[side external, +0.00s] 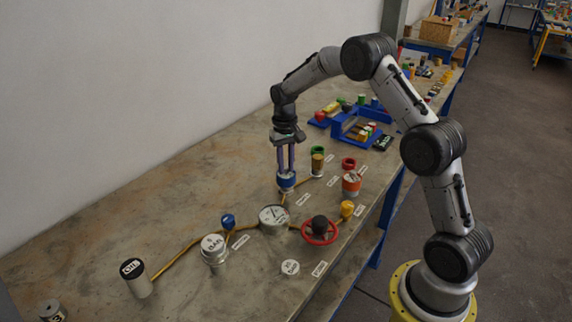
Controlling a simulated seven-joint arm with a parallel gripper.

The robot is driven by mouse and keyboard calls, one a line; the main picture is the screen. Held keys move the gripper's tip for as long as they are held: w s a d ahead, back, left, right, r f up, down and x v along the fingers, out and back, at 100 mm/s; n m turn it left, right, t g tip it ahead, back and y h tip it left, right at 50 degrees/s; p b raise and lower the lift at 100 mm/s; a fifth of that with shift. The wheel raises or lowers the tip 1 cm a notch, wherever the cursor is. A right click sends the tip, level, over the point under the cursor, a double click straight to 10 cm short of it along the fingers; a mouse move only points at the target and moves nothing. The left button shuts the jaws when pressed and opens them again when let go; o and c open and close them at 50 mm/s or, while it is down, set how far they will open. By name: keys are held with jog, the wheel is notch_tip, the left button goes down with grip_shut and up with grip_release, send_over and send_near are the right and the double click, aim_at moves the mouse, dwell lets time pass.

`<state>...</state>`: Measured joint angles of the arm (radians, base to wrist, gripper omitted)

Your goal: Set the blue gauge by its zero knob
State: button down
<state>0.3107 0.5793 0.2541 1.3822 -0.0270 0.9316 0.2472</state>
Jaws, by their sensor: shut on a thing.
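The blue gauge (286,183) stands on the bench near the middle of the side external view, with a blue band around its upper part and a paler body below. My gripper (286,170) is directly above it, pointing straight down, with its two long fingers reaching to the gauge's top. The fingers are shut on the zero knob there. The knob itself is hidden between the fingertips, and the gauge face is too small and covered for me to read its needle.
Blue trays (345,133) are behind.

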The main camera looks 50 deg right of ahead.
aim_at(285, 168)
dwell(0.3)
jog(key=c, duration=0.7)
grip_release()
jog(key=shift+r, duration=0.1)
notch_tip(285, 168, up, 14)
jog(key=shift+a, duration=0.15)
jog(key=shift+w, duration=0.1)
